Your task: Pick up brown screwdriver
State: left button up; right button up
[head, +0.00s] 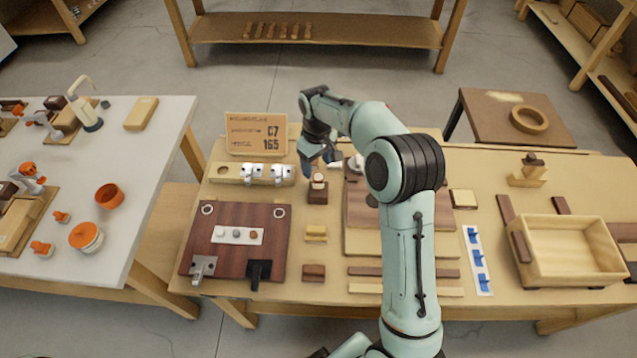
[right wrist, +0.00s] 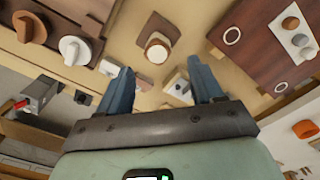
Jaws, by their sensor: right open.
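I cannot pick out a brown screwdriver with certainty in either view; my right arm hides part of the bench. My right gripper (head: 319,158) is over the back middle of the bench, behind a brown block with a pale round knob (head: 318,186). In the right wrist view the right gripper (right wrist: 162,86) has its two blue fingers apart, with nothing held between them. The knobbed block (right wrist: 157,45) lies beyond the fingertips, and small white pieces (right wrist: 178,88) show in the gap. My left gripper is not in view.
A dark red-brown board (head: 205,238) with metal latches lies at the left of the bench. A wooden tray (head: 570,250) is at the right. A white table (head: 150,190) stands left.

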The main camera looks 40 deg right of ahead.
aim_at(318, 176)
jog(key=f, duration=0.8)
jog(key=shift+w+d+f, duration=0.1)
jog(key=shift+w+d, duration=0.05)
jog(key=shift+d, duration=0.05)
jog(key=c, duration=0.9)
